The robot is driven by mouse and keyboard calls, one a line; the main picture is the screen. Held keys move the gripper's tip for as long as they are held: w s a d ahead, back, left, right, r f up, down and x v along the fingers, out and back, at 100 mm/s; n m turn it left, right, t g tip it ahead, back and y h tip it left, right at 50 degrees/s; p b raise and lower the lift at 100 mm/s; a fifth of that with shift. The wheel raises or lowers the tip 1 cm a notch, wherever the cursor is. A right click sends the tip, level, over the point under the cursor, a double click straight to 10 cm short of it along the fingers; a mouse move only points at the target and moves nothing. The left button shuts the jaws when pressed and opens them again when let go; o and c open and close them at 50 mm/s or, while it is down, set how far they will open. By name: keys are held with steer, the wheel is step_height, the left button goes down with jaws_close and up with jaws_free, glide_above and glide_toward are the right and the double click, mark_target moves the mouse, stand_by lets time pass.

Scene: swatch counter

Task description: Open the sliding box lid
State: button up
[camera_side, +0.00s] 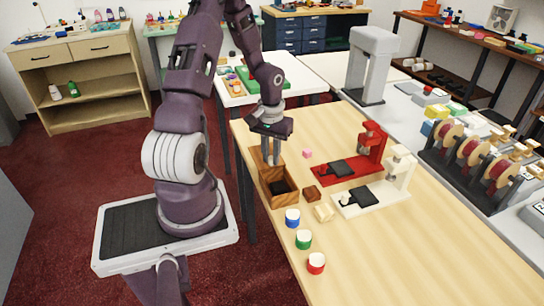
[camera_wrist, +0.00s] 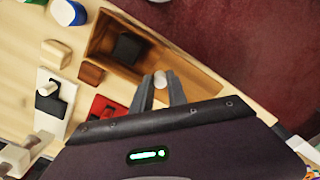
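The wooden box (camera_side: 280,200) stands near the table's left edge in the side view. Its near part is open and shows a dark inside. In the wrist view the box (camera_wrist: 95,45) lies across the top, with a black block (camera_wrist: 128,48) inside. My gripper (camera_side: 270,155) is over the far part of the box, pointing down. In the wrist view my gripper (camera_wrist: 160,88) has its fingers on both sides of a pale round knob (camera_wrist: 160,78), apparently touching it. The lid's outline is partly hidden by the fingers and palm.
Beside the box are a brown block (camera_side: 312,193) and a pale block (camera_side: 324,212). Blue (camera_side: 292,218), green (camera_side: 303,239) and red (camera_side: 316,263) white-topped pots stand nearer. A red press (camera_side: 372,145) and a white press (camera_side: 400,168) stand to the right. The near right tabletop is clear.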

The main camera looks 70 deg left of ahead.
steer(key=o, duration=0.4)
steer(key=shift+c, duration=0.2)
step_height(320, 180, up, 7)
steer(key=shift+r, duration=0.1)
steer(key=w+d+r+m+t+y, duration=0.1)
steer(key=w+d+r+m+y, duration=0.15)
steer(key=d+r, duration=0.7)
steer(key=s+d+r+m+t+h, duration=0.1)
steer(key=s+d+r+m+t, duration=0.1)
steer(key=s+d, duration=0.4)
steer(key=s+d+r+m+t+h, duration=0.1)
steer(key=s+d+r+m+t, duration=0.1)
steer(key=s+d+r+m, duration=0.2)
steer(key=s+d+r, duration=0.1)
steer(key=d+r, duration=0.2)
steer(key=d, duration=0.4)
steer(key=shift+s+r+t, duration=0.2)
steer(key=shift+s+t, duration=0.1)
steer(key=shift+s, duration=0.05)
